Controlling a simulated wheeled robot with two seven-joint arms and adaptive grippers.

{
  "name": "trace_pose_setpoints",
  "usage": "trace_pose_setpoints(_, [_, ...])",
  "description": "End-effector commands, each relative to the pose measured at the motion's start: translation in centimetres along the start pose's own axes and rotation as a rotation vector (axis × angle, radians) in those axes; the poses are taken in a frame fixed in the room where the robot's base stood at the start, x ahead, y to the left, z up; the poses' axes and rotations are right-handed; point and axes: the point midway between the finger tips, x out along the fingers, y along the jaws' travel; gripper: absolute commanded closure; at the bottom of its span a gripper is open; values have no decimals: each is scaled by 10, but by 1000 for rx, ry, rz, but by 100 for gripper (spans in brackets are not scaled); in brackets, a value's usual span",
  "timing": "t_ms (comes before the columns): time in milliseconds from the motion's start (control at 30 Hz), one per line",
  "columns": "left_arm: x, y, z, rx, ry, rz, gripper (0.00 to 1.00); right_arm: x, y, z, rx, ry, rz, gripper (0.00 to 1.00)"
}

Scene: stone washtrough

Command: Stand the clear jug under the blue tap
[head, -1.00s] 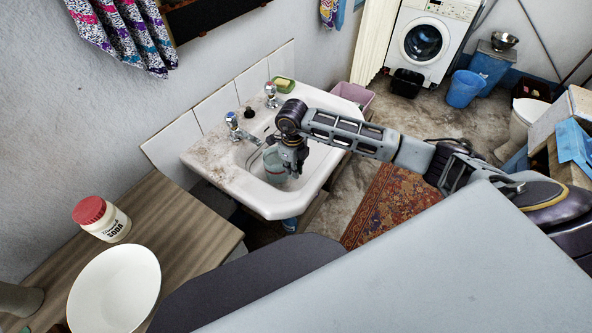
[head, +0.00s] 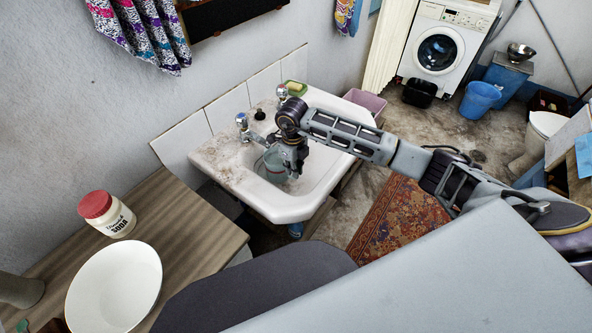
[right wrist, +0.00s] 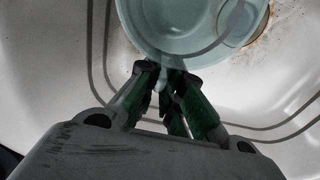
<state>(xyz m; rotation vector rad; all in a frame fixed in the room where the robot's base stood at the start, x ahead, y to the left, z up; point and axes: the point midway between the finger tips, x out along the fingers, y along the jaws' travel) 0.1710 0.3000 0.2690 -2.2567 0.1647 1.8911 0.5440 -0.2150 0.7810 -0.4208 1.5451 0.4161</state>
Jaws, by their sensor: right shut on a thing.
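The clear jug (head: 274,163) is a pale, see-through vessel inside the basin of the white washbasin (head: 292,209). In the right wrist view the jug (right wrist: 180,52) shows from above at the top, over the basin floor. My right gripper (head: 291,172) is shut on the jug at its near side; in the right wrist view the fingertips (right wrist: 162,76) meet at its rim or handle. The blue tap (head: 242,121) stands on the back ledge, left of my gripper and behind the jug. Whether the jug touches the basin floor is hard to tell. My left gripper is out of view.
A second tap (head: 282,93) and a green soap dish (head: 296,88) are farther along the ledge, with a dark plug (head: 259,114) between the taps. A wooden counter (head: 190,227) at the left carries a soda jar (head: 108,215) and a white bowl (head: 116,289).

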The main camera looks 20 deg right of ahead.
Motion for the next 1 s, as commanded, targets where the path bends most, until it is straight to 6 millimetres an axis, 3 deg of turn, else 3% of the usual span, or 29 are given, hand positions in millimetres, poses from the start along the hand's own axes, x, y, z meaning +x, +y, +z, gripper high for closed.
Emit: trace_pose_setpoints(1000, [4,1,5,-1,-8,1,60,4,0,3,1,-1,0,100])
